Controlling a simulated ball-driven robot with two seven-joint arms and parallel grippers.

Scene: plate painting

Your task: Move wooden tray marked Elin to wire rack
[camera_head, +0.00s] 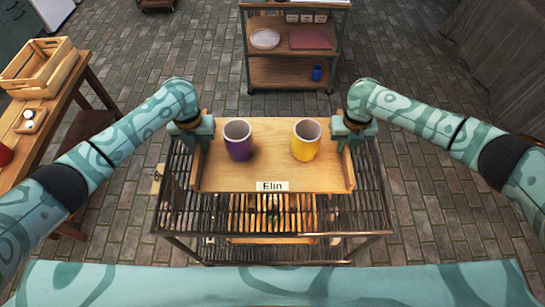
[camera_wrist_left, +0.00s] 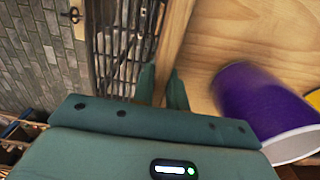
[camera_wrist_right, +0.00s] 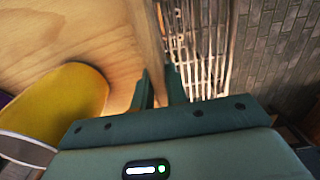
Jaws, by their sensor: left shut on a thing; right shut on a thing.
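The wooden tray (camera_head: 225,180) bears a white label reading "Elin" (camera_head: 272,186) on its near side. It is over the wire rack (camera_head: 340,210); I cannot tell whether it touches the slats. A purple cup (camera_head: 238,140) and a yellow cup (camera_head: 306,139) stand upright on it. My left gripper (camera_head: 202,134) is shut on the tray's left side wall, which shows between the fingers in the left wrist view (camera_wrist_left: 163,88). My right gripper (camera_head: 347,135) is shut on the right side wall, as the right wrist view shows (camera_wrist_right: 158,88).
A wooden table (camera_head: 50,135) at the left holds a wooden crate (camera_head: 42,68). A shelf cart (camera_head: 290,70) with a plate and a blue cup stands at the back. A tag (camera_head: 157,178) hangs on the rack's left edge. Brick floor is clear on the right.

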